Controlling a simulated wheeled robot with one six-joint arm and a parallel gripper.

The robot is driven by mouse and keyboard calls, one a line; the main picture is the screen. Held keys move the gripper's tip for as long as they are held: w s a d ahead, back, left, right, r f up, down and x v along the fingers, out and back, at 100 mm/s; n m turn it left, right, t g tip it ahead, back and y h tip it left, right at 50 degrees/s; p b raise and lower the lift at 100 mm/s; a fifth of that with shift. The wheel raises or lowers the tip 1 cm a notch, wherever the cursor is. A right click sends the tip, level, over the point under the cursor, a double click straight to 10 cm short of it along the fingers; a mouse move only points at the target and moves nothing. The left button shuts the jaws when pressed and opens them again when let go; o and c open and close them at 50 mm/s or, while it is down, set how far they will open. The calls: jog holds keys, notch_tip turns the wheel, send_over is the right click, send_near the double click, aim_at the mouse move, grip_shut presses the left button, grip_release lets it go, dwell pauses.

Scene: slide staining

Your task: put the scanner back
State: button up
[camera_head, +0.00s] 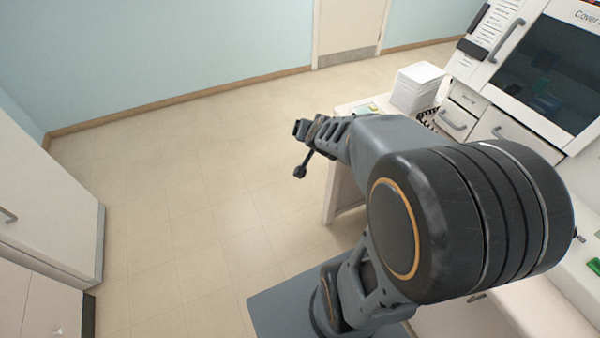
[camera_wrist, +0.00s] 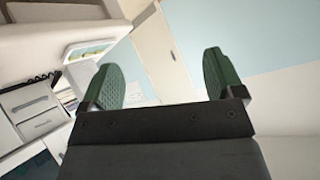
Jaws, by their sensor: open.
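My gripper (camera_wrist: 160,78) is open in the wrist view, with its two green-padded fingers wide apart and nothing between them. In the head view my arm reaches across the picture, and the end of it is held above the floor, left of the white bench (camera_head: 345,150). I cannot make out the scanner in either view. A dark coiled cord (camera_head: 428,116) lies at the bench by the drawers, partly behind my arm. A similar coiled cord shows in the wrist view (camera_wrist: 38,79); what it joins is not clear.
A stack of white boxes or paper (camera_head: 417,86) stands on the bench. A white machine with a dark window (camera_head: 550,70) is at the right. White cabinets (camera_head: 45,215) line the left. The floor (camera_head: 190,200) between is clear. A door (camera_head: 350,25) is at the back.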

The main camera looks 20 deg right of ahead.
jog(key=s+a+r+n+g+y, duration=0.1)
jog(key=s+a+r+n+g, duration=0.1)
jog(key=s+a+n, duration=0.2)
jog(key=s+a+r+n+g+y, duration=0.1)
jog(key=s+a+n+g+y, duration=0.1)
jog(key=s+a, duration=0.5)
jog(key=s+n+g, duration=0.1)
jog(key=s, duration=0.2)
jog(key=shift+r+n, duration=0.35)
jog(key=shift+n, duration=0.05)
